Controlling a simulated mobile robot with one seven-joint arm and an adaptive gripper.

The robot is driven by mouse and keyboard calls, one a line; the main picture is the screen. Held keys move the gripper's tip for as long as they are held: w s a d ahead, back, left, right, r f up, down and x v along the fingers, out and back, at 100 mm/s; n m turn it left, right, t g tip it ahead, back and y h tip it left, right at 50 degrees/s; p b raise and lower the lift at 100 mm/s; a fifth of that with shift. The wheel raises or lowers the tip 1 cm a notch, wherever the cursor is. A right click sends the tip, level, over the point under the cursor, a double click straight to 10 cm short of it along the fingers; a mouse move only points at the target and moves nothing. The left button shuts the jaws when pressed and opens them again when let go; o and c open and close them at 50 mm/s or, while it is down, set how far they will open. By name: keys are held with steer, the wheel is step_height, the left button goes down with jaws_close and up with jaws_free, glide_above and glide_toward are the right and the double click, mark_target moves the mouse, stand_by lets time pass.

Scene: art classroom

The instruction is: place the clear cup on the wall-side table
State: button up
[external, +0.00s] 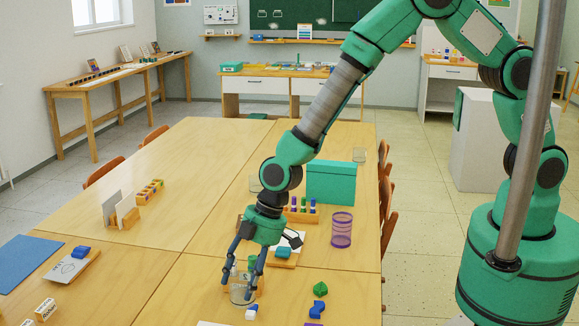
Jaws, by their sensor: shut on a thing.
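My gripper (244,283) points down over the near part of the big middle table. It is shut on a clear cup (240,295), with one finger on each side of it. The cup looks upright and at or very close to the tabletop; I cannot tell whether it touches. The fingers hide part of its wall. The wall-side table (72,88), a long narrow wooden one, stands far off at the left along the wall under the window. Small frames and items lie along its top.
Around my gripper on the middle table (170,290) are a teal box (331,182), a purple mesh cup (341,230), and small blue and green blocks (320,289). Card holders (121,212) stand at left. Chairs (387,205) line the table's sides. Open floor (130,135) separates both tables.

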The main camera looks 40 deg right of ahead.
steer(key=w+a, duration=0.4)
steer(key=a, duration=0.3)
steer(key=w+a+f, duration=0.1)
steer(key=w+a, duration=0.2)
steer(key=a, duration=0.4)
steer(key=shift+w+f, duration=0.2)
steer(key=shift+w, duration=0.15)
steer(key=shift+f+b, duration=0.1)
steer(key=shift+b, duration=0.2)
steer(key=shift+f+b, duration=0.45)
steer(key=shift+f, duration=1.25)
steer(key=o, duration=1.1)
steer(key=shift+f, duration=0.1)
steer(key=shift+r, duration=0.2)
